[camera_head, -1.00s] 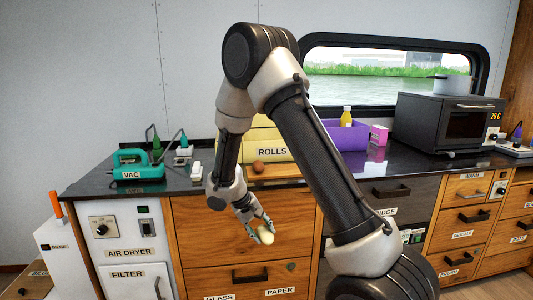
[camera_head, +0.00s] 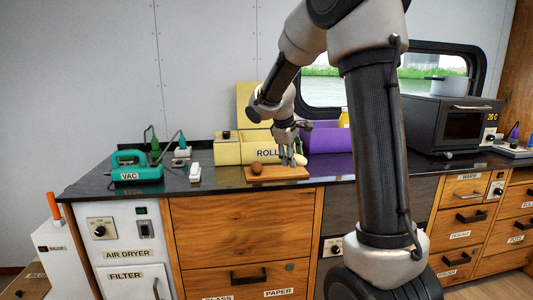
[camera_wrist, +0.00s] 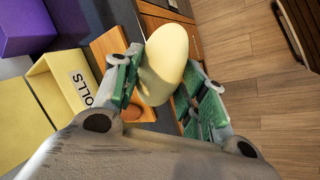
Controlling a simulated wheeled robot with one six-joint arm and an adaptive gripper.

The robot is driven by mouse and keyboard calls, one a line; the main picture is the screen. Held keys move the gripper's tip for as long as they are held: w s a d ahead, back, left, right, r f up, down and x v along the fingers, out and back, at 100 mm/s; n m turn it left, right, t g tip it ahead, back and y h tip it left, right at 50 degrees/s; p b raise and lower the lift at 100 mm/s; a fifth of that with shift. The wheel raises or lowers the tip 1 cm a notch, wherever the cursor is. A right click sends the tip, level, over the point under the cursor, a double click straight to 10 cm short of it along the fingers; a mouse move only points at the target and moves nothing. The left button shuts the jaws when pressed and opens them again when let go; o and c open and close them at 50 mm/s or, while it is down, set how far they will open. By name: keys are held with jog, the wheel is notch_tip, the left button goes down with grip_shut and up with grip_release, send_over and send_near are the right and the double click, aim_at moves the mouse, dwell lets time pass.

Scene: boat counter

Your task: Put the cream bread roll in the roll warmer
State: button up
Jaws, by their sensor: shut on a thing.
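The cream bread roll (camera_head: 300,160) is held at the tips of my gripper (camera_head: 290,161), in front of the warmer and over the right part of a wooden board. In the wrist view the roll (camera_wrist: 165,62) sits between the green finger pads of my gripper (camera_wrist: 160,85). The roll warmer is a yellow box (camera_head: 228,152) labelled ROLLS, with a raised yellow panel (camera_head: 250,98) behind it. My gripper partly covers its label and right side. In the wrist view the warmer (camera_wrist: 55,88) is left of the held roll; its inside is hard to make out.
A brown round item (camera_head: 257,169) lies on the wooden board (camera_head: 280,175) at the counter's front edge. A purple bin (camera_head: 330,140) stands right of the warmer. A green vacuum (camera_head: 130,168) is at the left.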

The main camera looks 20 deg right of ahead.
jog(key=n, duration=0.1)
jog(key=n+t+y, duration=0.1)
jog(key=n, duration=0.1)
jog(key=a+n, duration=0.1)
jog(key=shift+w+r+n+t+y, duration=0.2)
jog(key=shift+w+n+t+y, duration=0.1)
jog(key=shift+w+n, duration=0.1)
jog(key=shift+a+n+t+y, duration=0.1)
jog(key=shift+n+t+y, duration=0.3)
jog(key=shift+n, duration=0.8)
jog(key=shift+n, duration=0.3)
jog(key=shift+y, duration=0.3)
